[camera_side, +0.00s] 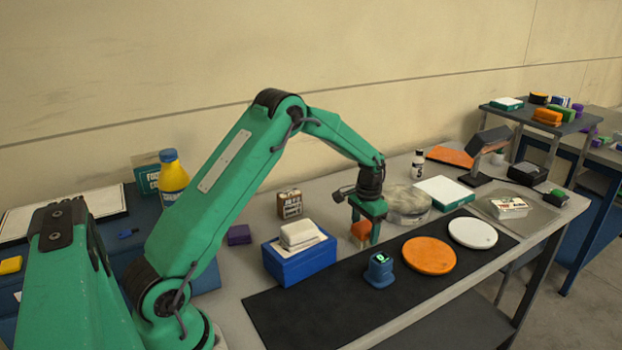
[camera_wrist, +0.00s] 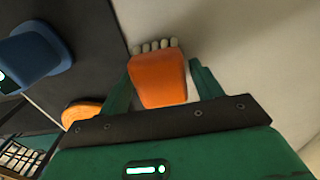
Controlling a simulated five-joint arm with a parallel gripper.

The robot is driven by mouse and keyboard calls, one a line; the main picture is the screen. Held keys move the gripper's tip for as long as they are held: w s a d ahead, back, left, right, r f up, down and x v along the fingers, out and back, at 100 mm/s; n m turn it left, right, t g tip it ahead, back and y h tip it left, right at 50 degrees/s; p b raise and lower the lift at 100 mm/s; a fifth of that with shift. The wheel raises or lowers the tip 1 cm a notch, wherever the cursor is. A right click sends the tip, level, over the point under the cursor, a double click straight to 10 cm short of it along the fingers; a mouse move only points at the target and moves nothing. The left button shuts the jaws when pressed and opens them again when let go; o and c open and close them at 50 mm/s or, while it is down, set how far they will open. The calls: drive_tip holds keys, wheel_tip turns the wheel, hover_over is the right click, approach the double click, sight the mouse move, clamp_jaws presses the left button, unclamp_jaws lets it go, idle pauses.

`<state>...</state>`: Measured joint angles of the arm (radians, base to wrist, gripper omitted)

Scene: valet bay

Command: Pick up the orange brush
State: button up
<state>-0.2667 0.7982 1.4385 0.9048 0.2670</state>
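The orange brush (camera_side: 359,231) stands on the grey table beside the black mat, partly hidden by my gripper in the side view. In the wrist view the brush (camera_wrist: 160,80) shows its orange body, with pale bristle tufts at its far end. My gripper (camera_side: 365,228) is low over the table, pointing down around the brush. In the wrist view its two green fingers (camera_wrist: 162,84) are apart, one on each side of the brush. A pale gap shows beside the right finger; I cannot tell whether the left finger touches the brush.
On the black mat (camera_side: 290,315) are a blue device (camera_side: 380,271), an orange disc (camera_side: 430,255) and a white disc (camera_side: 472,233). A blue box (camera_side: 300,264) stands left of my gripper. A clear bowl-like item (camera_side: 408,206) is close on the right.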

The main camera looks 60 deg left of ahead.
sight(365, 225)
drive_tip(key=c, duration=0.7)
drive_tip(key=shift+c, duration=0.2)
drive_tip(key=shift+r, duration=0.1)
drive_tip(key=shift+r, duration=0.35)
wheel_tip(365, 225, up, 3)
drive_tip(key=shift+r, duration=0.1)
drive_tip(key=s+d+r, duration=0.3)
drive_tip(key=d+r, duration=0.4)
drive_tip(key=d, duration=0.4)
drive_tip(key=shift+d, duration=0.15)
drive_tip(key=shift+s, duration=0.1)
